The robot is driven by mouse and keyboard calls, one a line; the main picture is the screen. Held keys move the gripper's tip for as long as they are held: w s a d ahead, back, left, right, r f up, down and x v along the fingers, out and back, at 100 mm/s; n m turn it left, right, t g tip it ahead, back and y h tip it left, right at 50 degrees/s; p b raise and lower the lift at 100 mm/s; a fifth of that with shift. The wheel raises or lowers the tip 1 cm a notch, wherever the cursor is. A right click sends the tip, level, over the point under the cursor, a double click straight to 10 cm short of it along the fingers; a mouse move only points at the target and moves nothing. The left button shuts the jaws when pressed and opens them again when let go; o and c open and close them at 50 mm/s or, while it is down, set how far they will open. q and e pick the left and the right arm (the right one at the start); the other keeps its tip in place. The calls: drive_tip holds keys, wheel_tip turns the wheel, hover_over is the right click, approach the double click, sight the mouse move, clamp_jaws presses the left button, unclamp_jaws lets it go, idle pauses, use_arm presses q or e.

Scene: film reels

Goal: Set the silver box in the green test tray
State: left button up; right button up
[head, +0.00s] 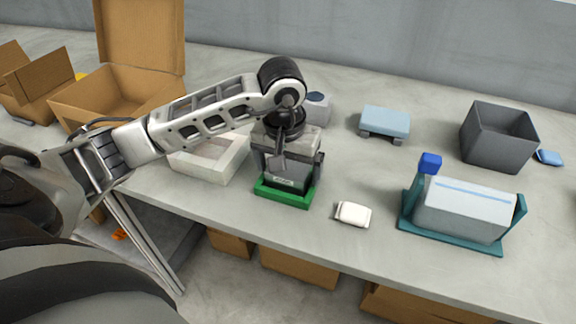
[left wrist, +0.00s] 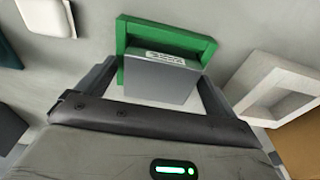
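The silver box (head: 287,179), a grey block with a small white label, sits within the rim of the green test tray (head: 284,197) near the table's front edge. In the left wrist view the box (left wrist: 160,80) shows against the green tray (left wrist: 170,36). My left gripper (head: 287,170) is above the tray, pointing down, with one finger on each side of the box. The fingers look spread a little wider than the box, with narrow gaps beside it. The gripper body hides part of the box. My right gripper is not in view.
A white open-topped box (head: 212,160) stands left of the tray. A small white block (head: 353,214) lies to its right. Farther right are a teal holder (head: 450,240) with a white case, and a dark grey bin (head: 498,137). A light blue block (head: 385,121) is behind.

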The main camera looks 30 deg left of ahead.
sight(285, 175)
use_arm(q)
drive_tip(key=shift+r, duration=0.5)
wheel_tip(285, 175, up, 11)
drive_tip(key=s, duration=0.1)
drive_tip(key=shift+s+d+r, duration=0.15)
drive_tip(key=shift+s+d, duration=0.05)
drive_tip(key=shift+s, duration=0.05)
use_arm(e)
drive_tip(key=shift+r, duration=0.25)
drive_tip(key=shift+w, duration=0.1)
